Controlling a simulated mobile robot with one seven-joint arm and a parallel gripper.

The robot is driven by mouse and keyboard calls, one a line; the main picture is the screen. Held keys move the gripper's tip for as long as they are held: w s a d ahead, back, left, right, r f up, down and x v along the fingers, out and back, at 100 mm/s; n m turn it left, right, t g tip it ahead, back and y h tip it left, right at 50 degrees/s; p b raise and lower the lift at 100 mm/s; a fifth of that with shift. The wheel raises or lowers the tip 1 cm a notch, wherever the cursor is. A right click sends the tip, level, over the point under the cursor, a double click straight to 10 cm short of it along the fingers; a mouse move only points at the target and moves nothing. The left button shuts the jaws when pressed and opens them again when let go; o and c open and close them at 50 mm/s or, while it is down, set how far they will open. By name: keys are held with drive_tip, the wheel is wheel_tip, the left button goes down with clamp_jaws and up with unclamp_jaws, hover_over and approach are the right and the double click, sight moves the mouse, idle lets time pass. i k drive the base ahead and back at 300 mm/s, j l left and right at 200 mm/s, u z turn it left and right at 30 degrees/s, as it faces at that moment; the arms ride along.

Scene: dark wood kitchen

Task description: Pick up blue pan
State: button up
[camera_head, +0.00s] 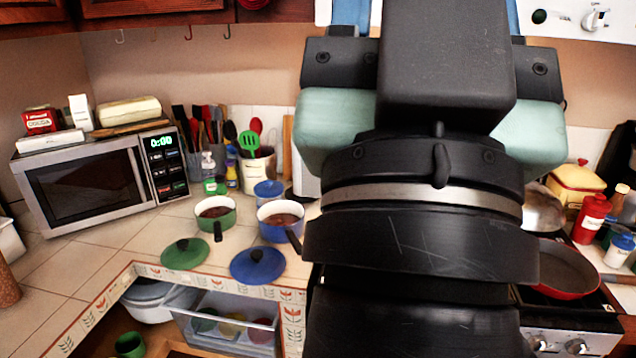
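The blue pan (272,233) is a small saucepan with a white inside rim and brown contents. It stands upright on the tiled counter, with its dark handle pointing down and right towards my arm. A blue lid (257,266) lies flat on the counter in front of it. My own arm fills the middle and right of the head view, just right of the pan. The fingers of my gripper do not show, so its opening and its distance from the pan cannot be seen.
A green pan (229,219) stands left of the blue pan, with a green lid (184,254) in front. A small blue container (268,190) and a utensil holder (257,172) are behind. A microwave (90,182) is at left. Below the counter edge is an open drawer (232,306).

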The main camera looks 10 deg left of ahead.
sight(280, 221)
drive_tip(key=i+j, duration=0.25)
drive_tip(key=j, duration=0.15)
drive_tip(key=i+j, duration=0.25)
drive_tip(key=j, duration=0.15)
drive_tip(key=i+j, duration=0.25)
drive_tip(key=j, duration=0.15)
drive_tip(key=i+j, duration=0.5)
drive_tip(key=j, duration=0.25)
drive_tip(key=z, duration=0.05)
